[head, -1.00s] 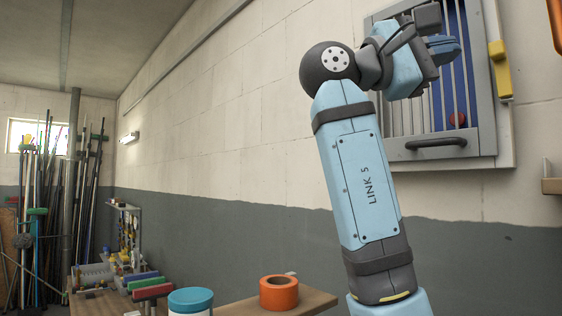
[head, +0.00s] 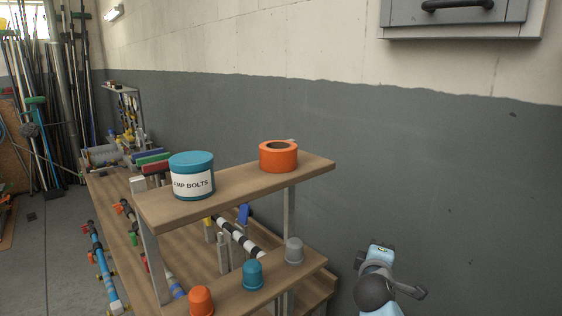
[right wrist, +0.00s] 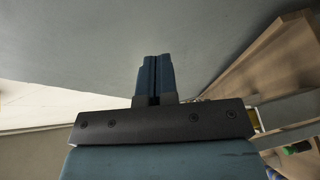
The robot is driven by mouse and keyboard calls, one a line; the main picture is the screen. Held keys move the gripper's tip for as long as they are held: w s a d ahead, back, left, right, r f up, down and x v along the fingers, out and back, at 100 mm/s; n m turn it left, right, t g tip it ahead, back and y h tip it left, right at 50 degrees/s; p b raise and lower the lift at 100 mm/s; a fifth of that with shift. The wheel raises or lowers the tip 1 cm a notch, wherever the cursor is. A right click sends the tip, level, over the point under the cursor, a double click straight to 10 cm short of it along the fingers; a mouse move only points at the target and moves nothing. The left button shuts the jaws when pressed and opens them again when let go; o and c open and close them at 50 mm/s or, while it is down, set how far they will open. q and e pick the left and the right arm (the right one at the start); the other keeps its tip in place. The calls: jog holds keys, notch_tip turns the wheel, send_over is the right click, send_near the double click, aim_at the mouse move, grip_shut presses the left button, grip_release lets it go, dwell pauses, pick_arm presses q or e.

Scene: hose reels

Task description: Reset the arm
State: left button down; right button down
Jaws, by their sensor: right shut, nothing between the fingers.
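My right arm (head: 376,287) shows at the lower right of the head view, low in front of the grey lower wall. Its fingers cannot be made out there. In the right wrist view my right gripper (right wrist: 154,78) has its two blue-grey fingers together with nothing between them. A plain grey surface lies beyond the fingertips. My left gripper is in neither view.
A wooden shelf unit (head: 238,190) stands left of my arm. It holds a teal bolt tub (head: 192,177), an orange tape roll (head: 278,157) and small cups on a lower shelf. A wall cabinet (head: 455,18) hangs at upper right.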

jog(key=s+a+f+m+g+y, duration=0.1)
jog(key=s+f+m+y, duration=0.15)
jog(key=s+f, duration=0.7)
jog(key=s+a+f+m+g+y, duration=0.1)
jog(key=s+f+y, duration=0.3)
jog(key=s+f, duration=0.55)
jog(key=s+f+m+g+y, duration=0.1)
jog(key=s+f+m, duration=0.2)
jog(key=s+f, duration=0.2)
jog(key=s+a+f+m+g+y, duration=0.1)
jog(key=s+f, duration=0.5)
jog(key=s, duration=0.6)
jog(key=shift+a+f+m+y+p, duration=0.2)
jog(key=shift+m+y+p, duration=0.25)
jog(key=shift+m, duration=0.5)
